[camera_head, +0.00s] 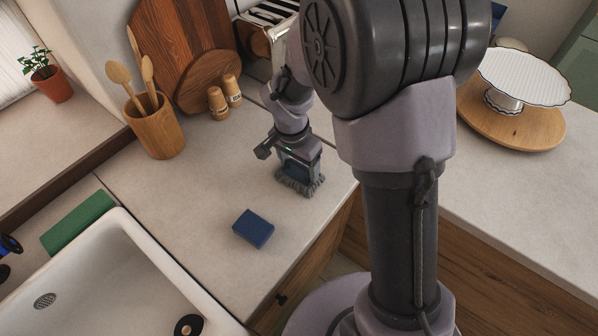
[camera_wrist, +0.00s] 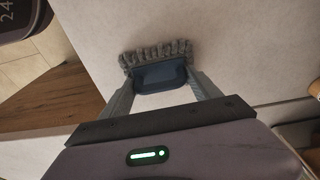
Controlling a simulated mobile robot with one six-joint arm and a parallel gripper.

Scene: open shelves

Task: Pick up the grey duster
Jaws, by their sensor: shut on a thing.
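The grey duster (camera_head: 300,183) has a fringe of grey strands and a dark blue body. It is at the countertop near the corner in the head view, fringe downward. In the wrist view the duster (camera_wrist: 157,72) lies between the two fingers, with its fringe at the far side. My gripper (camera_head: 299,160) is above it in the head view. In the wrist view my gripper (camera_wrist: 158,85) has both fingers against the sides of the blue body, shut on it. I cannot tell whether the fringe touches the counter.
A blue sponge (camera_head: 253,228) lies left of the counter edge, close to the white sink (camera_head: 120,290). A cake stand (camera_head: 515,80) is at the right. Counter around the duster is clear.

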